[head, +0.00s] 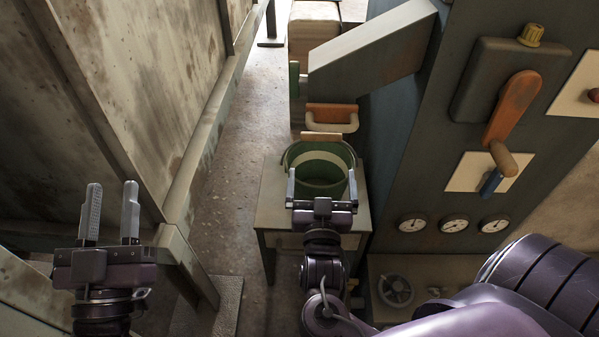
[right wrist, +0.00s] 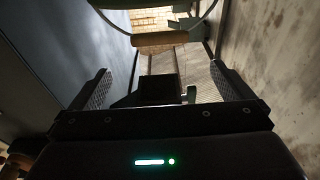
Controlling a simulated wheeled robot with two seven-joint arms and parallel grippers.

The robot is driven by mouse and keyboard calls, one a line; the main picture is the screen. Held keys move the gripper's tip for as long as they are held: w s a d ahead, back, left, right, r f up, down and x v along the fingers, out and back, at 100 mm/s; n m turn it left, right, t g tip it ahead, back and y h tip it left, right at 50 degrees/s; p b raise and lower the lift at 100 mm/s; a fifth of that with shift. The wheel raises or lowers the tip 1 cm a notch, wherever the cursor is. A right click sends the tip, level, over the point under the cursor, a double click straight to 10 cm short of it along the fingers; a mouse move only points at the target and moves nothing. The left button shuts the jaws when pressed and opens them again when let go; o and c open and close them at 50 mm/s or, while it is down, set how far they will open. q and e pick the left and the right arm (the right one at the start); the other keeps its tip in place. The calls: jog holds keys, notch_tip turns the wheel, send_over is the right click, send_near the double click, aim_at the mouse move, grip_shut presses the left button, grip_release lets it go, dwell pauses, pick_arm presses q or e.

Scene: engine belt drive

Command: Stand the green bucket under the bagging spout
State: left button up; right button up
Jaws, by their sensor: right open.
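The green bucket (head: 320,182), with a pale band inside, appears upright on a small grey stand (head: 270,214). The grey slanted bagging spout (head: 370,55) juts from the machine beyond the bucket; its lower end is farther back in the head view. My right gripper (head: 322,188) is open, its fingers overlapping the bucket's near side; I cannot tell whether they touch. In the right wrist view a tan grip on a wire handle (right wrist: 165,40) lies ahead of the open fingers, with nothing between them. My left gripper (head: 108,213) is open and empty, far left of the bucket.
An orange-brown bracket with a pale handle (head: 331,121) sits below the spout. The dark machine panel with a lever (head: 512,108) and gauges (head: 454,223) stands at right. A stained metal wall (head: 130,90) stands at left. Bare floor (head: 235,175) runs between them.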

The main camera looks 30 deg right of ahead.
jog(key=s+a+r+n+t+y, duration=0.1)
jog(key=a+r+n+t+y, duration=0.3)
jog(key=a+r+n+y, duration=0.7)
jog(key=a+r+y, duration=0.5)
jog(key=a+y, duration=0.3)
jog(key=a, duration=0.1)
jog(key=shift+s+r+y, duration=0.2)
jog(key=shift+y, duration=0.2)
